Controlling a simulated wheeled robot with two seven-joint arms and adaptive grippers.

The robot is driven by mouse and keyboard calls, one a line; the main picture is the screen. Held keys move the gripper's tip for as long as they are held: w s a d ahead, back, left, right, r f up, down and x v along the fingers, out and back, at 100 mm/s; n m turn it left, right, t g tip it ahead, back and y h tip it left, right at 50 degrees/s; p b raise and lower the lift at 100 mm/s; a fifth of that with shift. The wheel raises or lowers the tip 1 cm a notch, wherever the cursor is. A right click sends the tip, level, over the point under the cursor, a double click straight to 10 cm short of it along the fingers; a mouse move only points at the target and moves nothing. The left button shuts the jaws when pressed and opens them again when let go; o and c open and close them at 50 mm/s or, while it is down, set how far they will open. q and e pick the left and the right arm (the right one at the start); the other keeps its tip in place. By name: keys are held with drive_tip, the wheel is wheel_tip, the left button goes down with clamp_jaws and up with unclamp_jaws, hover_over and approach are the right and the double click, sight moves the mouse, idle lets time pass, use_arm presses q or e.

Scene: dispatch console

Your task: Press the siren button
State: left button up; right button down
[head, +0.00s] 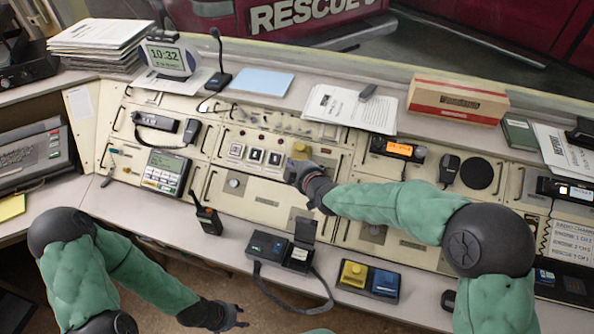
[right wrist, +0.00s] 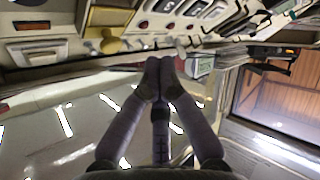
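Three square push buttons with icons sit in a row on the console, left (head: 236,151), middle (head: 255,155) and right (head: 274,159). Their icons are too small to read, so I cannot tell which is the siren button. My right gripper (head: 291,172) is over the console just right of and below the row, beside a yellow knob (head: 300,150). In the right wrist view its fingertips (right wrist: 160,63) are together with nothing between them, and the yellow knob (right wrist: 110,43) is ahead to the left. My left gripper (head: 242,315) is low at the front, its fingertips apart and empty.
A handheld radio (head: 207,215) stands on the front ledge. A black box with an open lid (head: 290,250) and a yellow and blue button box (head: 367,281) are near the front edge. A desk microphone (head: 217,60) stands behind the panel. A lit orange display (head: 398,148) is to the right.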

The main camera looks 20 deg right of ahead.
drive_tip(key=f+b, duration=0.1)
drive_tip(key=w+d+f+b, duration=0.1)
drive_tip(key=w+f+b, duration=0.1)
drive_tip(key=f, duration=0.1)
drive_tip(key=shift+d+b, duration=0.15)
drive_tip(key=shift+b, duration=0.2)
drive_tip(key=shift+w+d+f+b, duration=0.35)
drive_tip(key=shift+w+f+b, duration=0.35)
drive_tip(key=shift+b, duration=0.5)
drive_tip(key=shift+s+f, duration=0.1)
drive_tip(key=shift+s, duration=0.05)
drive_tip(key=shift+f, duration=0.1)
drive_tip(key=shift+d+f+b, duration=0.15)
drive_tip(key=shift+f+b, duration=0.15)
drive_tip(key=shift+b, duration=0.2)
drive_tip(key=shift+w+d+f+b, duration=0.15)
drive_tip(key=shift+w+f+b, duration=0.25)
drive_tip(key=shift+b, duration=0.2)
idle(0.8)
drive_tip(key=shift+s+r, duration=0.1)
drive_tip(key=shift+r, duration=0.05)
drive_tip(key=shift+s+a+r+p, duration=0.3)
drive_tip(key=shift+r+p, duration=0.3)
drive_tip(key=shift+p, duration=0.15)
